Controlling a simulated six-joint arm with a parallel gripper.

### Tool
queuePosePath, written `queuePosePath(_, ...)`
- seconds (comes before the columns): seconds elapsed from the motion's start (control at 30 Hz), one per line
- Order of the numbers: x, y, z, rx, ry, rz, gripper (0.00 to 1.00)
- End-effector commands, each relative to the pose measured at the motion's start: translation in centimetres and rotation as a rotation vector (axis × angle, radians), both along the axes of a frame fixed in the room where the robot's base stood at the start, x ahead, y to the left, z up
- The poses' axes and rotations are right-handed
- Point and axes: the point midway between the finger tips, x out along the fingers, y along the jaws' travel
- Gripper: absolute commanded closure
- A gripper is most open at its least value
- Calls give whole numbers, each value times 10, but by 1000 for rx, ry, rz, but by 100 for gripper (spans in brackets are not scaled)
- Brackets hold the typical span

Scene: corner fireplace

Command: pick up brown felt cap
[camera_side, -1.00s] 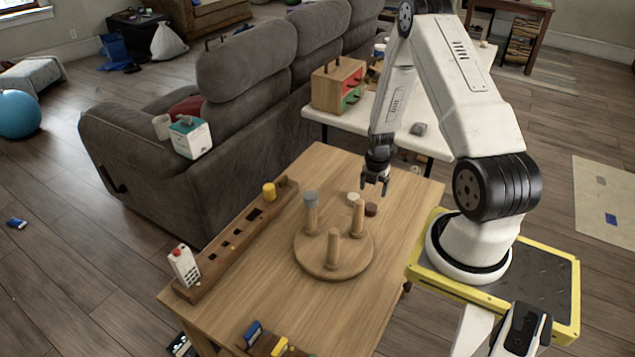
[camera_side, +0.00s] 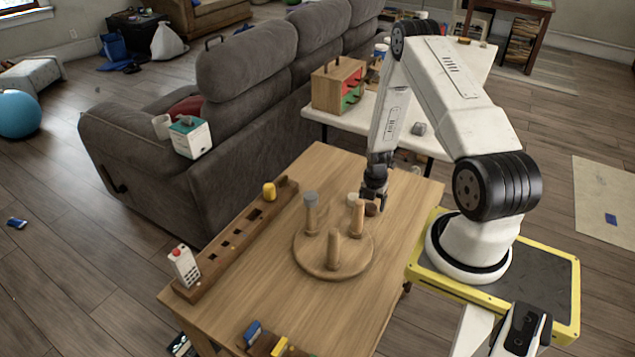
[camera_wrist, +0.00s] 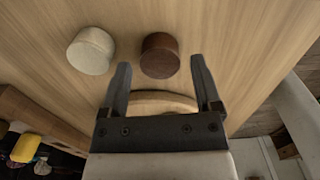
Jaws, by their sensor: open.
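The brown felt cap (camera_side: 371,210) is a short dark brown cylinder on the wooden table (camera_side: 300,312), behind the round wooden stand's right peg. My gripper (camera_side: 374,202) is low over it, pointing down, and partly overlaps it in the side view. In the wrist view the cap (camera_wrist: 160,56) shows between the two fingertips of my open gripper (camera_wrist: 160,68), with clear gaps on both sides. Nothing is held. I cannot tell exactly how high the fingertips are above the table.
A cream cap (camera_wrist: 91,51) sits just left of the brown one. A long wooden rack (camera_side: 225,252) holds a yellow cap (camera_side: 269,191).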

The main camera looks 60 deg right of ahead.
Motion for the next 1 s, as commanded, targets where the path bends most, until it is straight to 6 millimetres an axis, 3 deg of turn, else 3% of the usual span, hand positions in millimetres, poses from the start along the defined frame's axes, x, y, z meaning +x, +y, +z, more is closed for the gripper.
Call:
queuePosePath(0.2, 0, 0, -11, -1, -1, 0, 19)
queuePosePath(0.7, 0, 0, -11, -1, -1, 0, 19)
queuePosePath(0.77, 0, 0, -11, -1, -1, 0, 35)
queuePosePath(0.9, 0, 0, -11, -1, 0, 0, 79)
queuePosePath(1.0, 0, 0, -11, -1, 0, 0, 83)
